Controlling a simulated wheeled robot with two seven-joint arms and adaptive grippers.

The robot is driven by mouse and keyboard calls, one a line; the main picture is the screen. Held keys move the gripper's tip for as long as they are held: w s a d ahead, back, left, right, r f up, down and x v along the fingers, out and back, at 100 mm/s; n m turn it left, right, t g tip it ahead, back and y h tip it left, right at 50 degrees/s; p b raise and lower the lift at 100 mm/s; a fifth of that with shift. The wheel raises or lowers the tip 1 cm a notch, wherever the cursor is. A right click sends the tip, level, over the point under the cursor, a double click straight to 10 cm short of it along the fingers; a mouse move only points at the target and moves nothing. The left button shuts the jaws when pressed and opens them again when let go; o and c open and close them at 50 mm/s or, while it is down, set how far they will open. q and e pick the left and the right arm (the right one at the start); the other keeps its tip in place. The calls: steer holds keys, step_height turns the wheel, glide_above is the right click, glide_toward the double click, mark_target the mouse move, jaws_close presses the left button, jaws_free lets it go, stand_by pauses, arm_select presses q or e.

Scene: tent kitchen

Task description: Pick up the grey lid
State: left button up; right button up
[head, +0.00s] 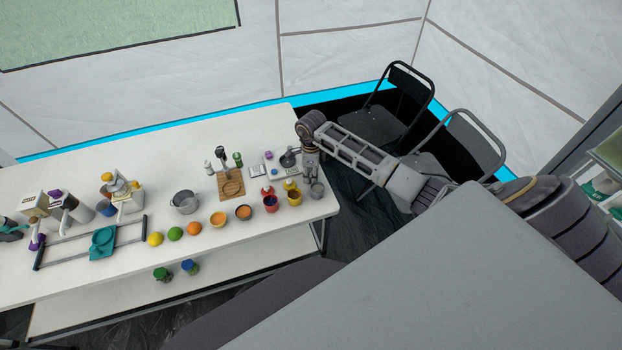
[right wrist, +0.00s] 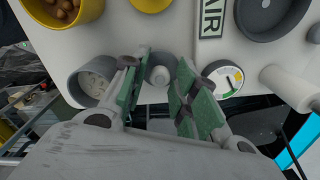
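A dark grey round piece with a small raised knob, which looks like the grey lid (right wrist: 272,18), lies at the top right of the right wrist view. In the head view a dark grey round shape (head: 288,159) sits just left of my right gripper (head: 311,172). My right gripper also shows in the right wrist view (right wrist: 161,88), its green-padded fingers apart. A small grey cylinder (right wrist: 159,72) shows between and beyond the fingers; I cannot tell whether they touch it. The lid is outside the fingers, to the right.
A grey cup with pale contents (right wrist: 93,82) and a yellow bowl (right wrist: 62,12) stand left of the fingers. A round dial (right wrist: 224,78) and a white roll (right wrist: 290,88) are right. The white table (head: 120,155) holds a metal pot (head: 184,202) and fruit. Chairs stand behind.

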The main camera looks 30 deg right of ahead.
mark_target(311, 175)
steer(key=c, duration=0.6)
steer(key=shift+r, duration=0.1)
step_height(311, 175, up, 10)
steer(key=shift+f+b, duration=0.1)
steer(key=shift+b, duration=0.55)
steer(key=shift+r, duration=0.2)
stand_by(0.6)
